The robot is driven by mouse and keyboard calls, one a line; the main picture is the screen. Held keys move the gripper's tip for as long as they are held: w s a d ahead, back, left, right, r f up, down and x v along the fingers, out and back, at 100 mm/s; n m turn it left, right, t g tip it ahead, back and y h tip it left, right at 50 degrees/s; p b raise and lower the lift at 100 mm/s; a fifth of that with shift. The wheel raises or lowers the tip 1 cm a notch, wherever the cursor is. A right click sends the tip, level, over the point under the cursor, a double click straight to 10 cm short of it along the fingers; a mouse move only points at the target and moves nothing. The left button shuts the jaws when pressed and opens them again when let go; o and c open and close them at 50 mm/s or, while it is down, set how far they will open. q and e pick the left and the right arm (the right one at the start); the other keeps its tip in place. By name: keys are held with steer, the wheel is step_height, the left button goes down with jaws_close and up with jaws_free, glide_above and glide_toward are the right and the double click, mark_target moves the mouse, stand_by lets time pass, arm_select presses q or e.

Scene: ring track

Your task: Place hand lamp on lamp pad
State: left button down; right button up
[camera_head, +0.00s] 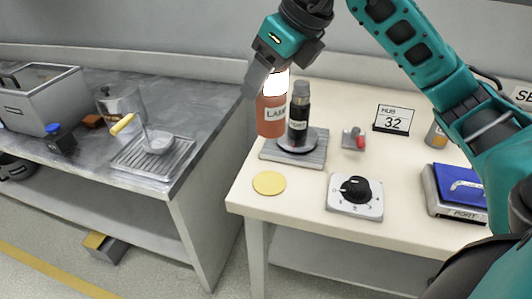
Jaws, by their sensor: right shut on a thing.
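The hand lamp (268,122) has an orange-red body with a partly hidden label and a bright white upper part. The bottle hides the lamp's right edge. A flat yellow disc (269,183), perhaps the lamp pad, lies bare near the table's front left corner, below the lamp in the picture. The lamp seems to be above the table, but its exact height is hard to tell. My left gripper is out of view.
A dial box (356,196), a small red-handled switch (354,139), a sign (393,119) and a blue-topped box (459,186) share the table. A gap separates the grey counter (185,100) at left.

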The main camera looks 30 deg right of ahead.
mark_target(266, 126)
step_height(266, 126, down, 10)
steer(key=shift+r+b, duration=0.15)
steer(key=shift+b, duration=0.9)
step_height(266, 126, down, 4)
steer(key=shift+r+b, duration=0.15)
steer(key=shift+b, duration=0.25)
steer(key=o, duration=1.2)
